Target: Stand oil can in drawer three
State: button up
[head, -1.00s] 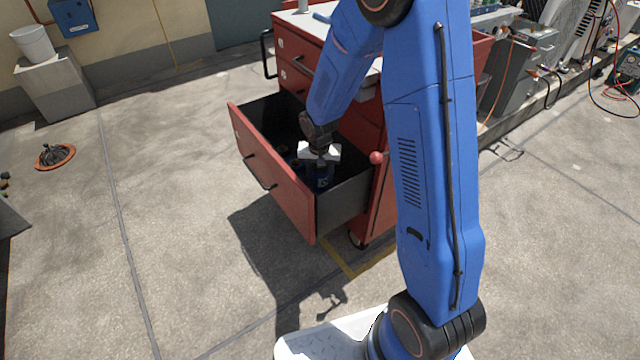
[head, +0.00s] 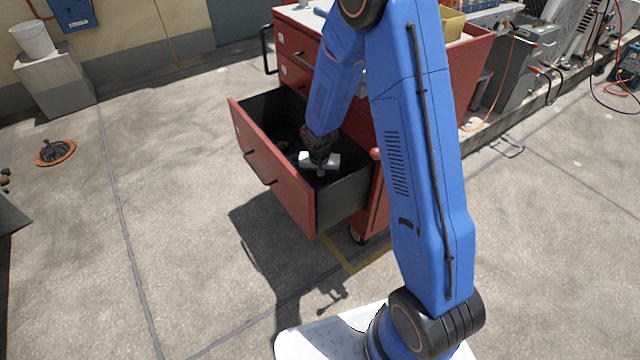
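The open drawer (head: 270,176) of the red tool cabinet (head: 293,45) is pulled out toward the lower left, with a dark inside. It is the lowest of the drawers I can see; two shut red drawers show above it. My gripper (head: 320,171) points down inside the drawer, near its right side wall. Its pale body shows, but its fingertips are hidden or lost in shadow. A small dark bluish shape lies under it; I cannot tell whether this is the oil can, or whether the gripper holds it.
A small round item (head: 283,145) lies in the drawer's back left. A yellow bin (head: 453,24) stands on the cabinet top. A cone-like item on an orange disc (head: 55,152) lies on the floor at left.

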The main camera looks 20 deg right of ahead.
jog(key=o, duration=0.3)
jog(key=shift+r, duration=0.15)
jog(key=r, duration=0.4)
jog(key=s+r, duration=0.1)
jog(key=r, duration=0.7)
jog(key=shift+s+a, duration=0.15)
jog(key=shift+a, duration=0.15)
